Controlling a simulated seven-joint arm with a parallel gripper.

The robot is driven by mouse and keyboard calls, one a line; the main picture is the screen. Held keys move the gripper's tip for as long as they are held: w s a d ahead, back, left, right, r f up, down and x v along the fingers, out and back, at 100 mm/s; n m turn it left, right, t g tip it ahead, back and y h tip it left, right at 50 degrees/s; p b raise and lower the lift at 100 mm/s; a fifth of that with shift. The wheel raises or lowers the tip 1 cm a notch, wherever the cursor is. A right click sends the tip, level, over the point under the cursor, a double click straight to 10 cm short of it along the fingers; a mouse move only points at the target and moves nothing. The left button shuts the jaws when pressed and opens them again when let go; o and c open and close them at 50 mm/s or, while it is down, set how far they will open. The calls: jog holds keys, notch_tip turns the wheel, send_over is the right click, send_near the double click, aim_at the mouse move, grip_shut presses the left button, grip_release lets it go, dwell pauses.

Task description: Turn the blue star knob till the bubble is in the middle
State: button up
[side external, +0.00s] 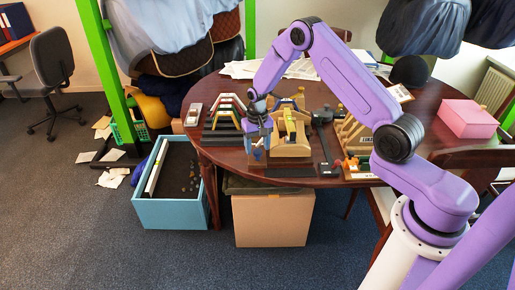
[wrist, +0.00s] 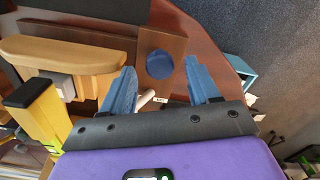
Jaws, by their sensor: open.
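The blue star knob (wrist: 160,64) shows as a round blue disc on a brown wooden plate in the wrist view. In the side external view the blue knob (side external: 257,154) is a small spot at the table's front edge, below my gripper (side external: 257,140). In the wrist view the two blue fingers of my gripper (wrist: 161,68) are spread wide, one on each side of the knob in the picture. They hold nothing. I cannot tell how far the fingertips are above the knob. The bubble cannot be made out in either view.
A wooden stand (side external: 288,147) is close beside my gripper; its rounded wooden piece (wrist: 60,53) and a yellow block (wrist: 40,108) are left of the fingers in the wrist view. Striped arches (side external: 226,108) stand to the left. A blue crate (side external: 170,214) is on the floor.

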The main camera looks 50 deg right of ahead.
aim_at(258, 150)
jog(key=shift+f, duration=0.75)
jog(key=c, duration=1)
jog(key=shift+n, duration=2.4)
jog(key=shift+c, duration=0.2)
jog(key=o, duration=1)
jog(key=shift+o, duration=0.2)
notch_tip(258, 150, up, 18)
jog(key=shift+f, duration=0.25)
